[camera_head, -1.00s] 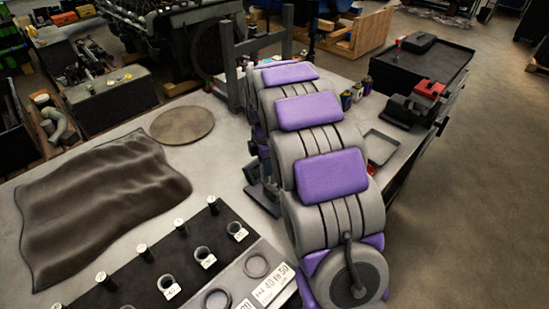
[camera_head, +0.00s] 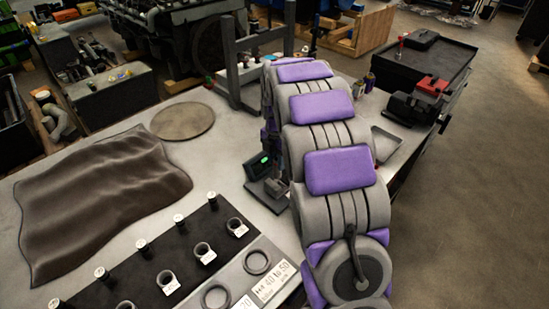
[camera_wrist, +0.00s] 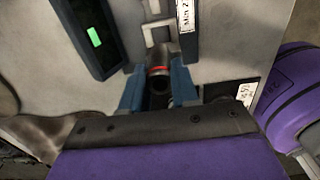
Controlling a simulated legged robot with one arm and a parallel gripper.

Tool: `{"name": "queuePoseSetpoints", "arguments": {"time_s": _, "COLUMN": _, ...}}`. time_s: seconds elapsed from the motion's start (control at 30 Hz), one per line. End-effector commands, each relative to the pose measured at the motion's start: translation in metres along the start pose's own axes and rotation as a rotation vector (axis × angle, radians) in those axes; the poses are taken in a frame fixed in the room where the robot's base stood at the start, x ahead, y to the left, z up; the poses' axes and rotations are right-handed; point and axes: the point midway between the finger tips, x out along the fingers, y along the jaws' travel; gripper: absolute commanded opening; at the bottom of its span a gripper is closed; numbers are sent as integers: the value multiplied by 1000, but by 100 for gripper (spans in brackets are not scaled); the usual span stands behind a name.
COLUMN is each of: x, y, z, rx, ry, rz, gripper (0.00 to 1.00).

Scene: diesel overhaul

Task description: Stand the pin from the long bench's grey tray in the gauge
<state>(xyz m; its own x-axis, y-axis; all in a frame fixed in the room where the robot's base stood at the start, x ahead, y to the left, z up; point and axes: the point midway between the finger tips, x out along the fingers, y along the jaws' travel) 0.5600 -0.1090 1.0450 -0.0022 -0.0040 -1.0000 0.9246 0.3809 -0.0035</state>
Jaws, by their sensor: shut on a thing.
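In the wrist view, my gripper (camera_wrist: 157,90) has its blue fingers closed on the pin (camera_wrist: 159,76), a dark cylinder with a red band and a dark hollow near end. The gauge's pale forked bracket (camera_wrist: 158,33) lies just beyond the pin; I cannot tell whether they touch. The gauge's dark display housing with a lit green screen (camera_wrist: 94,37) is to the left. In the head view the gauge (camera_head: 259,166) stands on the bench left of my arm, partly hidden by it. My gripper is hidden there. A shallow grey tray (camera_head: 374,158) right of my arm looks empty where visible.
A black rack (camera_head: 190,250) with several short pins and labelled rings lies at the front. A brown cloth (camera_head: 95,200) and a round disc (camera_head: 183,121) lie to the left. A dark upright frame (camera_head: 231,75) stands behind the gauge.

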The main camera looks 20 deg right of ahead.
Motion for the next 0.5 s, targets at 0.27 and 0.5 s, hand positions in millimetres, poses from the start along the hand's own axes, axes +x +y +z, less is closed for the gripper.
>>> {"name": "queuePoseSetpoints", "arguments": {"time_s": 0.27, "x": 5, "y": 2, "z": -3, "rx": 1, "ry": -4, "rz": 0, "gripper": 0}}
{"name": "queuePoseSetpoints", "arguments": {"time_s": 0.5, "x": 4, "y": 4, "z": -8, "rx": 1, "ry": -8, "rz": -2, "gripper": 0}}
